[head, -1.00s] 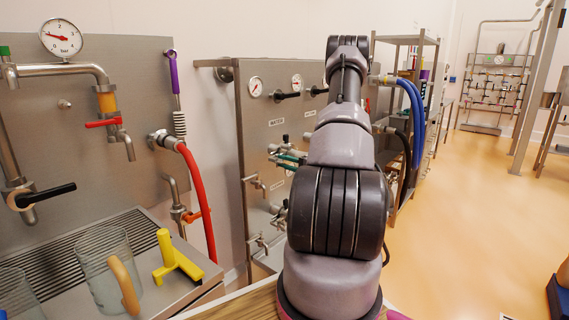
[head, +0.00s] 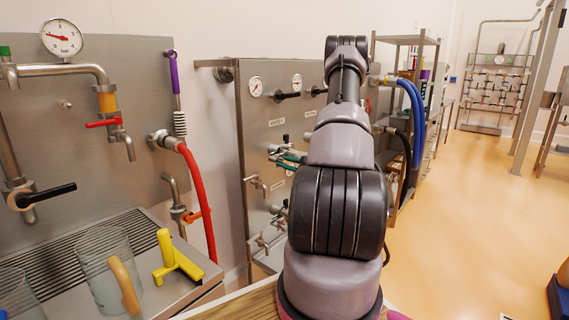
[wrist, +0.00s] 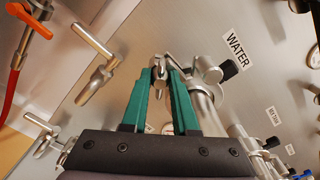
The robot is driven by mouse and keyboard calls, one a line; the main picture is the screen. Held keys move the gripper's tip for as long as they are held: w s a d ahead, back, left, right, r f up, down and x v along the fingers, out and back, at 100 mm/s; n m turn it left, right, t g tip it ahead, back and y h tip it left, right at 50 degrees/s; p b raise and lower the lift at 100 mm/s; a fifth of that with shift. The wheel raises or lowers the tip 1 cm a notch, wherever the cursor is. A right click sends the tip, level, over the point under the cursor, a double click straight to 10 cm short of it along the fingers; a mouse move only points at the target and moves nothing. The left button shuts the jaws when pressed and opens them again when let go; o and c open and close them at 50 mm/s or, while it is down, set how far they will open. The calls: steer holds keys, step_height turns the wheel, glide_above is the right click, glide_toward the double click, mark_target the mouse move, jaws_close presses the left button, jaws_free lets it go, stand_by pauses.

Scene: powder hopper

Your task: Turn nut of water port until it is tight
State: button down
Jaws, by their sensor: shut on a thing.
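The water port (wrist: 204,78) is a metal pipe stub with a clamp on the steel panel, below the WATER label (wrist: 237,50). My gripper (wrist: 160,72) has green fingers, which are closed on a small metal piece, the nut (wrist: 158,66), at the left side of the port. The fingertips cover part of the nut, so its exact angle and tightness do not show. In the head view my gripper (head: 290,157) shows as a small green shape at the panel, partly hidden behind my arm.
A metal tap (wrist: 97,68) sticks out left of my gripper, with another tap (wrist: 45,135) lower left. A red hose (head: 197,195) hangs left of the panel. More ports, one under a RETURN label (wrist: 273,116), sit to the right. Open floor (head: 470,220) lies right.

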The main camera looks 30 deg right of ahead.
steer(key=m, duration=0.4)
steer(key=shift+w+a+r+m, duration=0.1)
steer(key=shift+w+m, duration=0.05)
steer(key=shift+m, duration=0.75)
steer(key=m, duration=0.2)
steer(key=shift+m, duration=0.4)
steer(key=c, duration=0.9)
jaws_free()
steer(key=shift+m, duration=0.4)
steer(key=v, duration=0.9)
